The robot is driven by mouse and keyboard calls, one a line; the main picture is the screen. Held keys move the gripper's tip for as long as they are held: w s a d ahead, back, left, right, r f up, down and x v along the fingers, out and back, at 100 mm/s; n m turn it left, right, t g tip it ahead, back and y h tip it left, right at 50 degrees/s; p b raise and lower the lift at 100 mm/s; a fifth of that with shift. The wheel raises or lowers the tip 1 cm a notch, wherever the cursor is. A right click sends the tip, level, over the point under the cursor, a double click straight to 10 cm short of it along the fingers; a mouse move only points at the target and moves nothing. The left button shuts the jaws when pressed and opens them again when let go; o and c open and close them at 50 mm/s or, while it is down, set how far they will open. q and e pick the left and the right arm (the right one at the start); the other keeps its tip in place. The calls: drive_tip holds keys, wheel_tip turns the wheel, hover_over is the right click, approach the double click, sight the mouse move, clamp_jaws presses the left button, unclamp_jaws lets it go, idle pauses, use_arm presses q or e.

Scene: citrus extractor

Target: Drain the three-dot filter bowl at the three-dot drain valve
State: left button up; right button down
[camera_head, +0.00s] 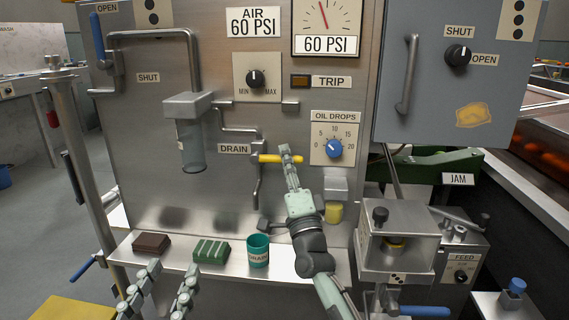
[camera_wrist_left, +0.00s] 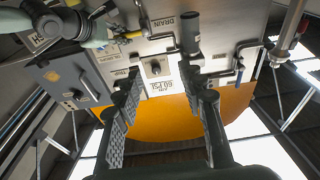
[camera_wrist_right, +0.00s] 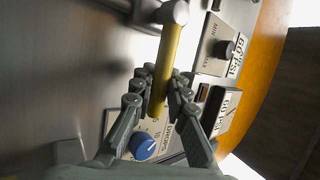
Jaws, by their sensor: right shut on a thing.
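The filter bowl (camera_head: 191,148), clear with a grey head, hangs on the steel panel at left centre. A pipe runs from it to the drain valve, whose yellow handle (camera_head: 268,158) lies about level beside the DRAIN label (camera_head: 235,149). My right gripper (camera_head: 288,156) is shut on the yellow handle; the right wrist view shows the handle (camera_wrist_right: 169,60) between its fingers. My left gripper (camera_head: 170,290) is open and empty, low in front of the shelf; its spread fingers also show in the left wrist view (camera_wrist_left: 162,85). A three-dot plate (camera_head: 153,12) is partly cut off at the top.
A teal cup (camera_head: 258,252), a green ribbed block (camera_head: 211,251) and a brown block (camera_head: 151,244) stand on the steel shelf (camera_head: 230,272). The blue OIL DROPS knob (camera_head: 334,149) and a yellow-bottomed bowl (camera_head: 333,213) are right of the valve. A grey cabinet (camera_head: 420,110) juts out at right.

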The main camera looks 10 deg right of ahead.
use_arm(q)
drive_tip(key=shift+s+d+r+t+h, duration=0.2)
drive_tip(key=shift+s+r+t, duration=0.1)
drive_tip(key=shift+r, duration=0.4)
drive_tip(key=shift+s+d+r+t+h, duration=0.1)
drive_tip(key=shift+s+r+t+h, duration=0.15)
drive_tip(key=shift+r, duration=0.4)
use_arm(e)
drive_tip(key=shift+f+m+h, duration=0.2)
drive_tip(key=shift+m+h, duration=0.1)
use_arm(q)
drive_tip(key=shift+w, duration=0.1)
use_arm(e)
drive_tip(key=c, duration=1.5)
unclamp_jaws()
drive_tip(key=shift+o, duration=0.2)
drive_tip(key=v, duration=1.2)
